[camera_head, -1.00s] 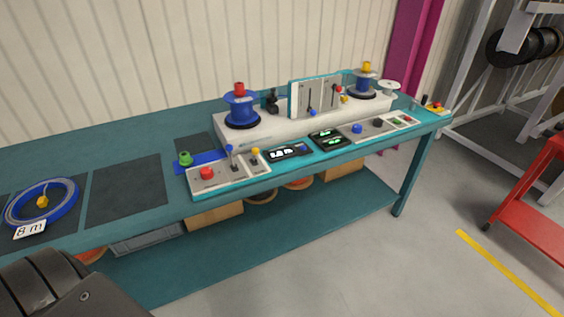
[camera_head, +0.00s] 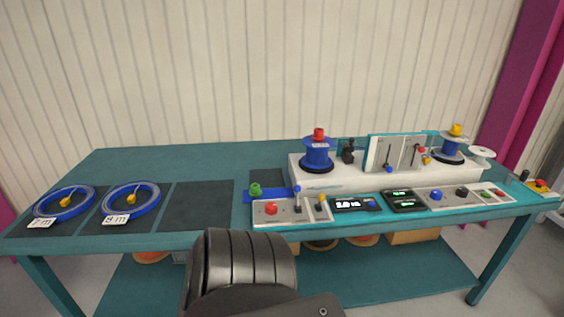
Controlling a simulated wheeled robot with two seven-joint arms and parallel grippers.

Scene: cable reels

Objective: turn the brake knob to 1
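The control panels run along the front of the teal bench (camera_head: 130,160). The left panel has a red knob (camera_head: 271,208), a blue-topped lever and a yellow-topped lever. The right panel has a blue knob (camera_head: 436,195) and a black knob (camera_head: 461,192). I cannot tell which knob is the brake knob, and its markings are too small to read. Two dark displays (camera_head: 354,204) (camera_head: 404,200) sit between the panels. Neither of my grippers is in view. A dark ribbed arm part of mine covers the bottom middle.
A blue reel with a red top (camera_head: 318,155) and a reel with a yellow top (camera_head: 449,148) stand on the white housing (camera_head: 340,176). Two labelled blue cable coils (camera_head: 62,203) (camera_head: 131,202) lie on dark mats at the left. The mat (camera_head: 195,207) beside them is bare.

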